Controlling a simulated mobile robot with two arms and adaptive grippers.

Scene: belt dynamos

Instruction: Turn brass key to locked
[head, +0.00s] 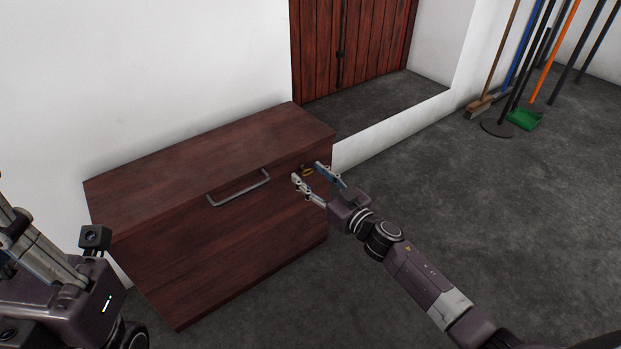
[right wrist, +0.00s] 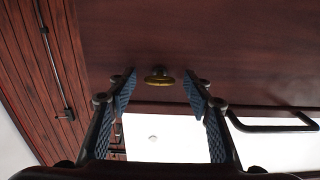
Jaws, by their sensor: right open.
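The brass key (head: 307,170) is in the front of the dark wooden chest (head: 200,262), right of its handle. In the right wrist view the key (right wrist: 159,77) shows as a small brass oval, lying crosswise in the picture. My right gripper (head: 308,177) is open at the chest's front, its fingers on either side of the key. In the right wrist view the open right gripper (right wrist: 159,92) has a gap between each finger and the key.
A grey bar handle (head: 239,188) sticks out from the chest front, left of the key. Brooms and a green dustpan (head: 524,119) lean at the far right wall. A red plank door (head: 350,45) stands behind. The floor right of the chest is clear.

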